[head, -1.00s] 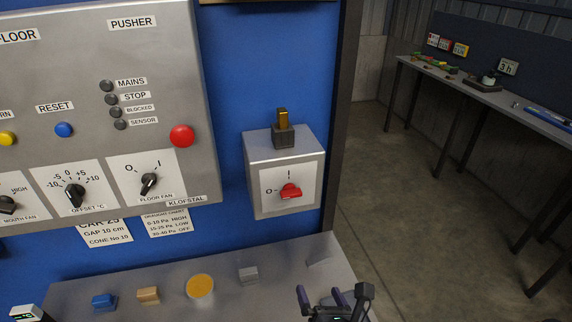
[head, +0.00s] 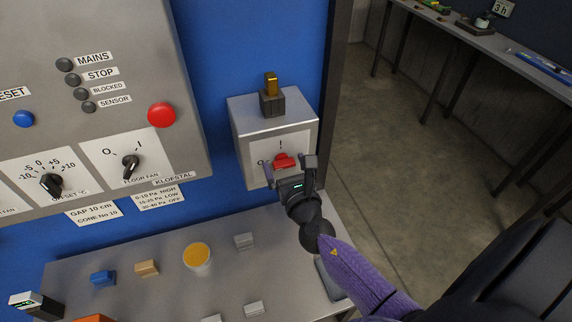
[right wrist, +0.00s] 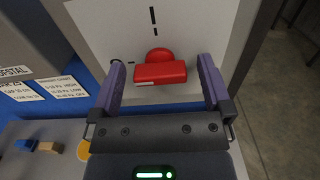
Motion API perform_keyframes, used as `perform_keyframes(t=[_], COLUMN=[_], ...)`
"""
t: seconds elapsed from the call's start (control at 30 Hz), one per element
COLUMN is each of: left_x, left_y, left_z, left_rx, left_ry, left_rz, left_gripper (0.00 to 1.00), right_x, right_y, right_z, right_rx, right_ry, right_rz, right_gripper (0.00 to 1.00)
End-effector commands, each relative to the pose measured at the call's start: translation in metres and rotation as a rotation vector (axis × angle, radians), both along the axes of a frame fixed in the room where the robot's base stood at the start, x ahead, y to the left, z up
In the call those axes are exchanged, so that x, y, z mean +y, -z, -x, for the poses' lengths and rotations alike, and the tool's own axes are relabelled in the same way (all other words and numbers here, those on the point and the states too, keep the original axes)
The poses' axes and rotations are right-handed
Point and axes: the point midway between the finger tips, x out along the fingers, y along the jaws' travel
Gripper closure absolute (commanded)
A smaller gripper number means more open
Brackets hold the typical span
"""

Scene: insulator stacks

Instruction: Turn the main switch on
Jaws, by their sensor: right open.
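The main switch is a red knob (head: 284,161) on a white plate on the front of a grey box (head: 243,150). The plate is marked O at left and I at top. In the right wrist view, the knob (right wrist: 160,72) lies level, with a small white mark at its left end, towards the O. My right gripper (head: 289,164) is open in front of the box. Its purple fingers (right wrist: 162,76) stand to the left and right of the knob, with gaps to both sides. My left gripper is not in view.
A dark block with a yellow top (head: 271,95) stands on the box. The control panel (head: 150,75) with a red button (head: 162,115) is to the left. Below, a grey shelf (head: 150,300) holds small blocks and a yellow-topped cup (head: 197,258). Open floor lies at right.

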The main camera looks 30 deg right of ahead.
Motion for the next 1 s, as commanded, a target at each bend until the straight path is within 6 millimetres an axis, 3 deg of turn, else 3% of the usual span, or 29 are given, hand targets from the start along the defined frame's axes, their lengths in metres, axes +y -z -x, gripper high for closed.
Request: perform_keyframes(t=[0.13, 0.53, 1.0], left_x=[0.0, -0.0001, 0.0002], left_y=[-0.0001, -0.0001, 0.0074], left_z=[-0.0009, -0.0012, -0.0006], left_rx=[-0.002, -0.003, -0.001], left_ry=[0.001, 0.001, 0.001], left_rz=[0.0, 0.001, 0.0], left_gripper=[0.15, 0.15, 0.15], right_x=[0.0, 0.0001, -0.0007], right_y=[0.0, 0.0, 0.0013], right_z=[0.0002, 0.0005, 0.0007], right_rx=[0.0, 0.0, -0.034], right_ry=[0.0, 0.0, 0.0], right_rz=[0.0, -0.001, -0.136], right_gripper=[0.02, 0.87, 0.88])
